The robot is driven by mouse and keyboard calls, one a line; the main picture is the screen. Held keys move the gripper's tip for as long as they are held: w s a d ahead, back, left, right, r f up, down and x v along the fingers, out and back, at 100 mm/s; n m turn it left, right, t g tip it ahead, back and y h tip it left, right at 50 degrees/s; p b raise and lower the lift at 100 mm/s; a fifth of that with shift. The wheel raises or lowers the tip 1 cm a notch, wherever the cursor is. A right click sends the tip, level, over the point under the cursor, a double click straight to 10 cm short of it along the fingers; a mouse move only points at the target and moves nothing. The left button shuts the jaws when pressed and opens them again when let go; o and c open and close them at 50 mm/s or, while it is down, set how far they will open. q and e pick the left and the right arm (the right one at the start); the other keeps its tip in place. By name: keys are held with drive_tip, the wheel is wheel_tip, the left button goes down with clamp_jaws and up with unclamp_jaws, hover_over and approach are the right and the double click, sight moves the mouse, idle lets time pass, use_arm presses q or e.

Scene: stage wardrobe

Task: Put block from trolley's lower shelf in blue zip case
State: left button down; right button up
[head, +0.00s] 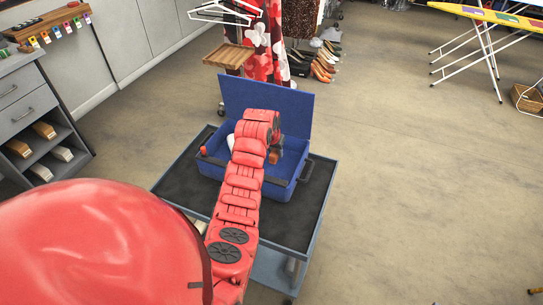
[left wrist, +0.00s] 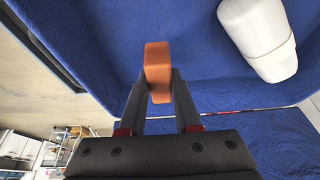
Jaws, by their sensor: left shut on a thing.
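The blue zip case (head: 262,188) stands open on the top of the trolley (head: 178,188), its lid (head: 290,105) raised at the back. My left arm reaches over the case from the front. My left gripper (left wrist: 158,85) is shut on an orange-brown block (left wrist: 158,62); the block also shows small in the head view (head: 274,157), within the case's outline. Blue lining fills the left wrist view behind the block. I cannot tell whether the block touches the case floor. My arm hides part of the case. My right gripper is out of view.
A white bottle-like thing (left wrist: 262,40) lies in the case, left of my arm in the head view. A small red thing (head: 203,151) is at the case's left edge. A wooden stand (head: 228,56) and a clothes rack are behind.

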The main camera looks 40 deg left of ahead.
sight(275, 168)
use_arm(q)
wheel_tip(275, 168, down, 5)
drive_tip(key=shift+r+p, duration=0.2)
drive_tip(key=shift+p, duration=0.3)
drive_tip(key=shift+f, duration=0.3)
drive_tip(key=shift+f, duration=0.2)
drive_tip(key=c, duration=0.6)
unclamp_jaws()
drive_tip(key=shift+r, duration=0.1)
